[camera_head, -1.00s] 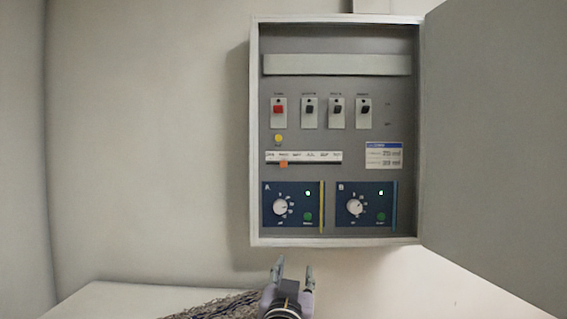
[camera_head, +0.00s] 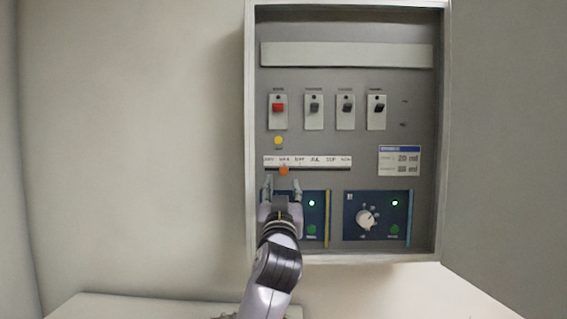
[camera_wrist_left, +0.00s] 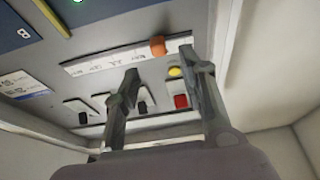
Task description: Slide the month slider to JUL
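The month slider's orange knob (camera_head: 284,171) sits below the white month strip (camera_head: 307,161), near its left end under the second label, which looks like MAR. The JUL label is farther right on the strip. The knob also shows in the left wrist view (camera_wrist_left: 157,46), near one end of the strip. My left gripper (camera_head: 282,183) is open and empty in front of the panel. Its fingers stand apart on either side just below the knob, and I see no contact. It hides most of the left dial panel. My right gripper is not in view.
Above the strip are a yellow button (camera_head: 278,140), a red switch (camera_head: 278,108) and several dark switches. A right dial (camera_head: 366,219) is below. The cabinet's open door (camera_head: 507,130) blocks the right side. A pale surface (camera_head: 85,306) lies low at left.

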